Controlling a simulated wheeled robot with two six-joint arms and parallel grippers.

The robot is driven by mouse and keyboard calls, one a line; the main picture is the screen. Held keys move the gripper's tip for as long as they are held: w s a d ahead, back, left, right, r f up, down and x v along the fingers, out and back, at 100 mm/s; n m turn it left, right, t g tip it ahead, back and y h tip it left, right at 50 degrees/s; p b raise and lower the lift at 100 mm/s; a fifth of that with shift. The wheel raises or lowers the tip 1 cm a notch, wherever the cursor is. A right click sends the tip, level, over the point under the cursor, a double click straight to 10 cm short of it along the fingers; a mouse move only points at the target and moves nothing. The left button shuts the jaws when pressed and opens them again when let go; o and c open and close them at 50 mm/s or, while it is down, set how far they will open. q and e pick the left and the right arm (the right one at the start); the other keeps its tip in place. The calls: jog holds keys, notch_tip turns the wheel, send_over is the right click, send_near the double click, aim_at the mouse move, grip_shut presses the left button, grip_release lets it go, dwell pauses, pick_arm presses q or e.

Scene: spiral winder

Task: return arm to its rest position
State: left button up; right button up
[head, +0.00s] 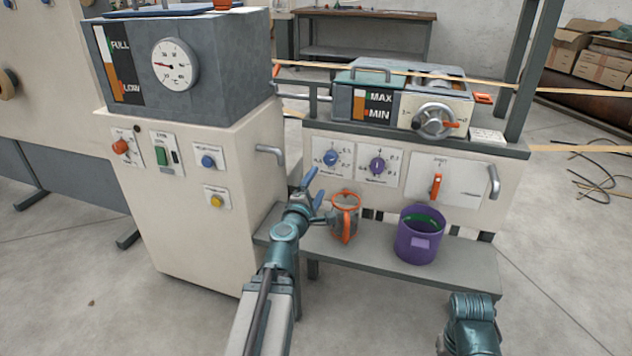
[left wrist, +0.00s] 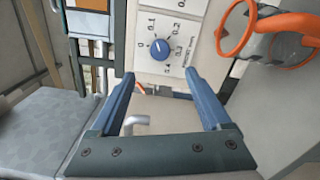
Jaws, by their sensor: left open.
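My left arm reaches up from the bottom of the head view. Its gripper (head: 314,190) has blue fingers and is beside the orange-rimmed jug, to the jug's left, in front of the machine. In the left wrist view the two blue fingers (left wrist: 160,88) stand wide apart with nothing between them. A blue dial (left wrist: 160,49) on a white plate shows beyond the fingertips. The orange and clear jug (head: 345,218) stands on the grey shelf and shows at the upper right in the left wrist view (left wrist: 285,45). Part of my right arm shows at the lower right of the head view; its gripper is not visible.
A purple bucket (head: 420,236) stands on the grey shelf (head: 460,272), right of the jug. The cream cabinet (head: 200,245) with a gauge box (head: 230,75) stands at left. A metal handle (head: 270,153) sticks out from it. Open floor lies in front of the shelf.

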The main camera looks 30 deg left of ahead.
pick_arm(q)
jog(key=shift+s+d, duration=0.1)
jog(key=shift+s, duration=0.2)
pick_arm(e)
jog(key=shift+s, duration=0.35)
